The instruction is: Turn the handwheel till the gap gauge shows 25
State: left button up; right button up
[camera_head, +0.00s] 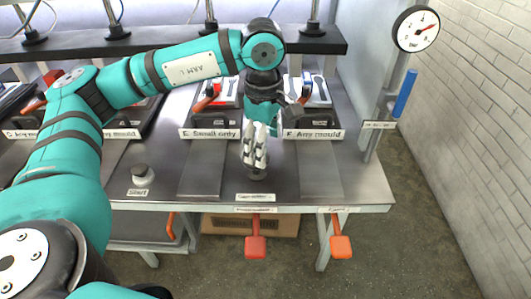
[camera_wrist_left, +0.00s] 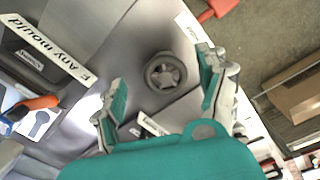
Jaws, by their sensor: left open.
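The handwheel appears to be the small dark round knob (camera_head: 257,173) near the bench's front edge. In the left wrist view it is a grey ring with a lobed centre (camera_wrist_left: 165,73). My left gripper (camera_head: 255,156) points down just above it and partly hides it in the head view. In the left wrist view the fingers (camera_wrist_left: 160,70) are spread apart with the knob between or beyond them; I cannot tell whether they touch it. My right gripper is out of view.
Moulds labelled "E Small only" (camera_head: 210,133) and "F Any mould" (camera_head: 313,134) stand behind the knob. A Start button (camera_head: 142,174) is to the left. Orange-red handles (camera_head: 256,246) and (camera_head: 341,246) hang at the front. A blue-handled lever (camera_head: 405,93) is right.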

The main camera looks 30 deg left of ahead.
pick_arm(q)
notch_tip(320, 180, up, 8)
jog(key=shift+s+f, duration=0.15)
jog(key=shift+f, duration=0.1)
jog(key=shift+s+f, duration=0.1)
dwell(0.4)
